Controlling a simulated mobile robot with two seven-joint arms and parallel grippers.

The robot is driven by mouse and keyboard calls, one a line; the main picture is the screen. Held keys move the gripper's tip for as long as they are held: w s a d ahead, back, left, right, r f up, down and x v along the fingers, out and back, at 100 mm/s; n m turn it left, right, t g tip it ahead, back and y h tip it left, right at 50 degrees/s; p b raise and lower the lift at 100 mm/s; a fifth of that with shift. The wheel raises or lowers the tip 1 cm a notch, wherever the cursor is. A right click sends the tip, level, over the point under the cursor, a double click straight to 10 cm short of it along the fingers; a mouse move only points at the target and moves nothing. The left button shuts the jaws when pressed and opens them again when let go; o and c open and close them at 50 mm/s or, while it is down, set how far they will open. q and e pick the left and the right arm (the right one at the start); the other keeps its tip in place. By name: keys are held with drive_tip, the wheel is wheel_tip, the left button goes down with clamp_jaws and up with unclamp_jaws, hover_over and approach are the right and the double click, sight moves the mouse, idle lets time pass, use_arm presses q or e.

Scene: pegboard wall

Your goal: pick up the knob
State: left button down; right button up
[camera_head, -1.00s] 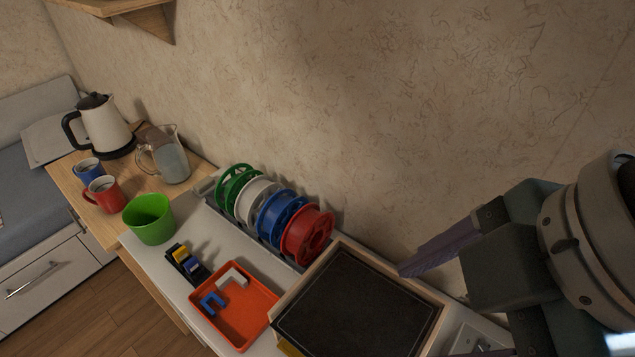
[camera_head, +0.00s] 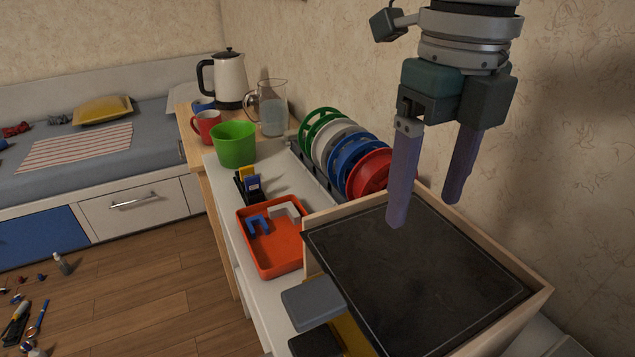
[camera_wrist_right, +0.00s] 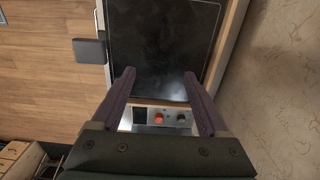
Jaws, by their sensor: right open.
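My right gripper (camera_head: 425,211) hangs in the head view with its two purple fingers apart, pointing down above the black panel. Nothing is between the fingers. In the right wrist view the open fingers (camera_wrist_right: 158,75) frame part of that panel. An orange-red knob (camera_wrist_right: 159,118) and a dark knob (camera_wrist_right: 181,117) sit side by side on a pale control strip beyond the fingers, nearer the wrist than the fingertips. I cannot tell which one the task means. Neither knob can be made out in the head view. My left gripper is not in view.
The black panel (camera_head: 420,285) lies in a raised wooden frame. An orange tray (camera_head: 284,258), a green cup (camera_head: 233,144) and a rack of coloured spools (camera_head: 355,165) stand beyond it. Grey blocks (camera_head: 312,302) stick out at its left edge. The wall is close on the right.

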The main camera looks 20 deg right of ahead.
sight(413, 250)
wheel_tip(413, 250, down, 7)
drive_tip(key=shift+r, duration=0.1)
clamp_jaws()
idle(0.8)
